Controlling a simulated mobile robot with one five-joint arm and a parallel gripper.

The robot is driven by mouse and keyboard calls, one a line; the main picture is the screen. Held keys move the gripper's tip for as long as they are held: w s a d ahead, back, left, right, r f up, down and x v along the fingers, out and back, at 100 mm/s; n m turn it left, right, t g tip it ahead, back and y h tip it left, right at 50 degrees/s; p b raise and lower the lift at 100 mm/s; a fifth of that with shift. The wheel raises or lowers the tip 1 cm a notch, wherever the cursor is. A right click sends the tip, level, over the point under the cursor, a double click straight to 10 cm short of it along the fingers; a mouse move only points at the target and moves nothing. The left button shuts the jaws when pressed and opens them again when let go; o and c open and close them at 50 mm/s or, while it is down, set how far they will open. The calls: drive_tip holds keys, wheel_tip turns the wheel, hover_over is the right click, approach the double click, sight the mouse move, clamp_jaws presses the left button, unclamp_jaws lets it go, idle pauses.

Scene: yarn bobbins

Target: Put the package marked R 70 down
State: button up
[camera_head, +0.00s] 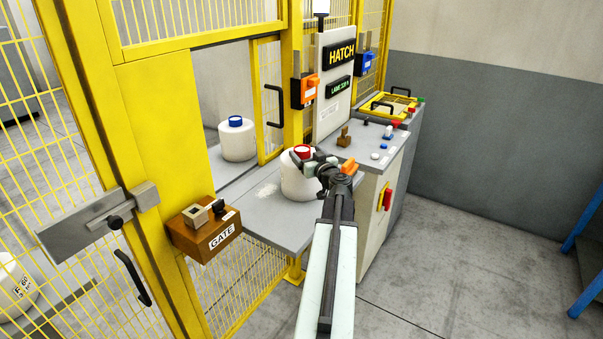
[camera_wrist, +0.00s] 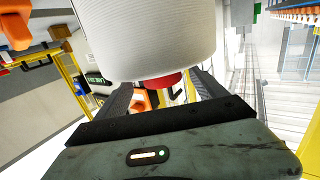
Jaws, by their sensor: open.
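A white yarn bobbin with a red core (camera_head: 296,182) stands upright on the grey hatch shelf (camera_head: 262,222); no R 70 mark is readable on it. My gripper (camera_head: 322,166) is at the top right of this bobbin, beside its red core. In the wrist view the white bobbin (camera_wrist: 150,38) fills the top middle, and its red core shows between the two dark fingers. My gripper (camera_wrist: 163,86) is open around the core. Whether a finger touches the core cannot be told.
A white bobbin with a blue core (camera_head: 238,140) stands farther back through the opening. A GATE box (camera_head: 205,234) juts out left of the shelf. A control panel (camera_head: 372,140) with buttons lies to the right. Yellow fencing (camera_head: 240,290) closes the left side; grey floor is free at right.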

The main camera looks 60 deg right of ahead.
sight(299, 147)
drive_tip(key=x, duration=0.6)
drive_tip(key=shift+w, duration=0.25)
drive_tip(key=shift+a, duration=0.1)
drive_tip(key=shift+c, duration=0.7)
clamp_jaws()
